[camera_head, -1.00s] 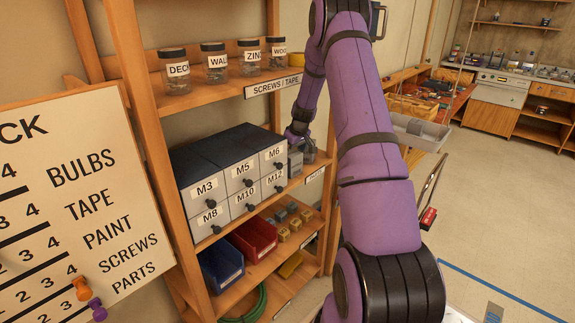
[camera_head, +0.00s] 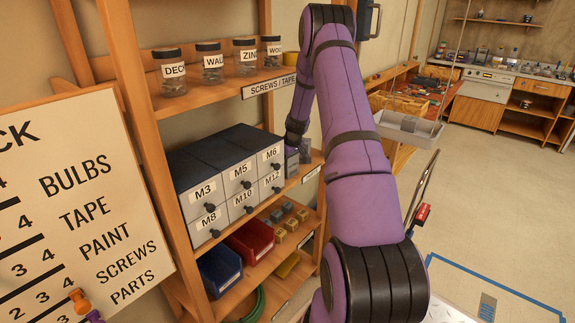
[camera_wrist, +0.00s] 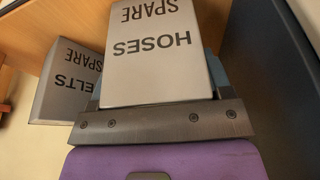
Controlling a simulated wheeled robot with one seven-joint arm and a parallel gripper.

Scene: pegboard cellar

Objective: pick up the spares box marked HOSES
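The grey spares box marked HOSES (camera_wrist: 150,60) fills the upper middle of the wrist view, its lettering upside down. My gripper (camera_wrist: 155,100) is right at this box, with a bluish finger showing beside its left edge and another beside its right. The gap between fingers and box is too small to tell whether they press on it. The grey box marked BELTS (camera_wrist: 70,82) stands just left of the HOSES box in the wrist view, apart from my gripper.
Jars (camera_head: 212,66) stand on the shelf above. Blue (camera_head: 222,265) and red bins (camera_head: 250,240) sit below. Open floor lies right.

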